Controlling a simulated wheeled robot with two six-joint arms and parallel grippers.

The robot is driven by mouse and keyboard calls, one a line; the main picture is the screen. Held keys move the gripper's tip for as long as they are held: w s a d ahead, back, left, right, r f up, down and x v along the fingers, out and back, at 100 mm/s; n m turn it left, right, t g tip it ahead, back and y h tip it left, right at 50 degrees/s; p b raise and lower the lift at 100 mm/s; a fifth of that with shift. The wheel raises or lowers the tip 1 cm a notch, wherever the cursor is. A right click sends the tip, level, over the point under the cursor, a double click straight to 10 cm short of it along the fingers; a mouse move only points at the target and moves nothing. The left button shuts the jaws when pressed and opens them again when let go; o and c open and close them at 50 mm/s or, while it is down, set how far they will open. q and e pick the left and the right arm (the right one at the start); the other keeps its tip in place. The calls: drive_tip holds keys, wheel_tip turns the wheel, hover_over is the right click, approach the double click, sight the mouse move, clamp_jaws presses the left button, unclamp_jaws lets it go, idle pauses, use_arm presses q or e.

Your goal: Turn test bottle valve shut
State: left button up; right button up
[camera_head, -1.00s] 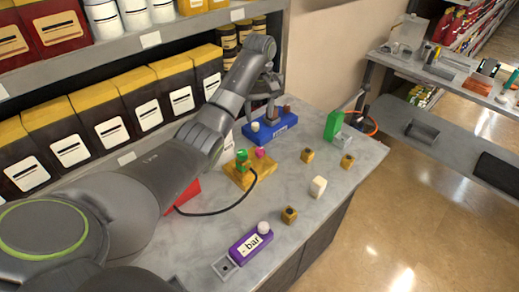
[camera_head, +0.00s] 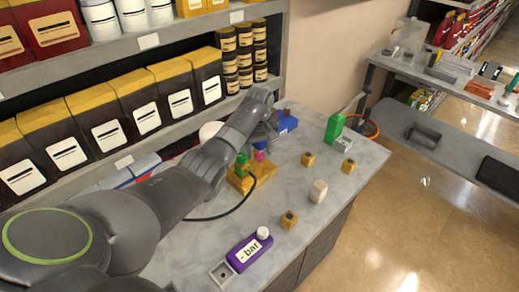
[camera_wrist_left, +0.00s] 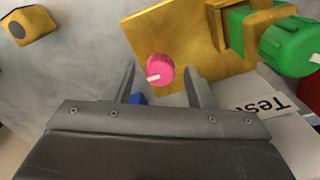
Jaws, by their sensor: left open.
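A yellow block (camera_head: 240,182) on the bench carries a pink knob (camera_head: 259,156) and a green valve (camera_head: 242,165). In the left wrist view the pink knob (camera_wrist_left: 160,69) has a white mark and lies just beyond and between the fingertips. The green valve (camera_wrist_left: 288,45) is at the upper right there. My left gripper (camera_wrist_left: 158,88) is open and empty, close to the pink knob; touching cannot be told. A white label (camera_wrist_left: 270,108) reading "Test" lies beside the yellow plate, partly hidden by the gripper. My right gripper is out of view.
A purple "- bar" gauge (camera_head: 249,250), small yellow blocks (camera_head: 289,219) and a white block (camera_head: 318,191) stand on the bench. A blue block (camera_head: 287,122) is behind the gripper, a green object (camera_head: 334,127) at the far right. A black hose (camera_head: 215,216) runs from the yellow block.

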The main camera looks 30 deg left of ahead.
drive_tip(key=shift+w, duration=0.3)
use_arm(q)
drive_tip(key=c, duration=1)
drive_tip(key=shift+o, duration=0.2)
